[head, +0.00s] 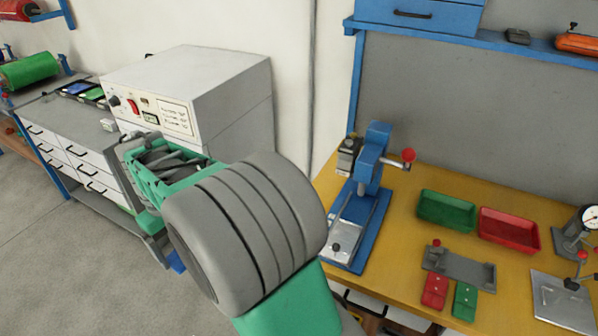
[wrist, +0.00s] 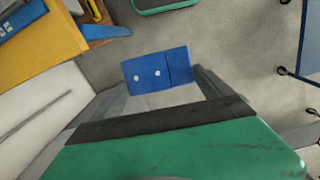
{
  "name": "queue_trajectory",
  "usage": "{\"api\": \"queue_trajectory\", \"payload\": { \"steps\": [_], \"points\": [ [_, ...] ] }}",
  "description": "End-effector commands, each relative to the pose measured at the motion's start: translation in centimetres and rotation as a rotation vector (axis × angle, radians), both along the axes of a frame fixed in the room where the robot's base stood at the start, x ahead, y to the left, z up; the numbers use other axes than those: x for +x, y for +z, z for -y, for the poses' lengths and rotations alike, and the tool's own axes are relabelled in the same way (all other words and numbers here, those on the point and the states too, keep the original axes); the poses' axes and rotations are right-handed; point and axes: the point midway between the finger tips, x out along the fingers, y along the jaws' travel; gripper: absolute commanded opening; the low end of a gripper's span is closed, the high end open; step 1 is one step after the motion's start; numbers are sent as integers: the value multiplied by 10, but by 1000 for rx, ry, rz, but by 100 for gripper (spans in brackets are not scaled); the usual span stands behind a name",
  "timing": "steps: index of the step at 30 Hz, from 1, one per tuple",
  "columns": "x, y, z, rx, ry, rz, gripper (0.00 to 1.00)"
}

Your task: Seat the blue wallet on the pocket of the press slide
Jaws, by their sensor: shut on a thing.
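The blue wallet (wrist: 150,72), a flat blue piece with two pale dots and a seam line, is held between the fingertips of my gripper (wrist: 163,82) in the wrist view. My gripper is shut on it, over the grey floor. The blue press (head: 374,165) with a red-knobbed lever stands on the yellow bench at the right. Its silver slide (head: 345,238) lies at the front of the blue base, well apart from my gripper. I cannot make out the pocket clearly.
On the yellow bench (head: 400,265) are a green tray (head: 446,211), a red tray (head: 509,231), a grey fixture (head: 458,266), a red wallet (head: 435,291) and a green wallet (head: 465,301). A white machine (head: 225,95) and drawer bench (head: 50,120) stand at the left. Open floor lies front left.

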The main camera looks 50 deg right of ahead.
Motion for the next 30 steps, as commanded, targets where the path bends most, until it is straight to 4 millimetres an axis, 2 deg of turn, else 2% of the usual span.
{"api": "queue_trajectory", "payload": {
  "steps": [1, 5, 6, 8, 9, 12, 15, 18, 21, 24, 30],
  "points": [
    [-3, 15, 31, 1, -10, -11, 44],
    [-19, 27, 109, 5, 10, -38, 44],
    [-28, 31, 134, 5, 17, -46, 44],
    [-46, 36, 171, 6, 30, -60, 44],
    [-59, 39, 195, 6, 38, -68, 44],
    [-100, 46, 250, 8, 59, -90, 44],
    [-146, 51, 294, 9, 81, -110, 44],
    [-186, 53, 323, 8, 100, -125, 44],
    [-213, 53, 340, 6, 114, -134, 44],
    [-225, 51, 347, 5, 125, -138, 44],
    [-227, 40, 348, 5, 129, -139, 44]
  ]
}}
